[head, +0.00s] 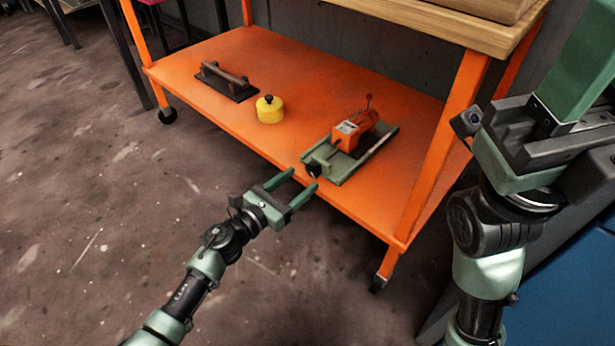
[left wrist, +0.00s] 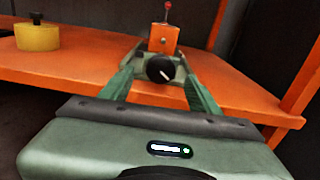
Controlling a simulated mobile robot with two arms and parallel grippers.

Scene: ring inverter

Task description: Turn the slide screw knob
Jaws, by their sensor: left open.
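The slide screw knob (head: 313,170) is a small black round knob at the near end of a green slide base (head: 350,166). An orange block (head: 352,133) with a red-tipped lever sits on that base. In the left wrist view the knob (left wrist: 160,69) shows a white mark and lies between my finger tips, slightly beyond them. My left gripper (head: 305,180) is open and empty in front of the shelf edge, its fingers pointing at the knob. I cannot tell whether a finger touches it. My right arm is at the right; its fingertips are not clearly seen.
The device stands on an orange lower shelf (head: 225,70) of a wheeled cart. A yellow cylinder (head: 270,109) with a black top and a dark trowel-like tool (head: 227,82) stand to its left. An orange post (head: 440,150) rises to its right, and a wooden top (head: 430,22) is above.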

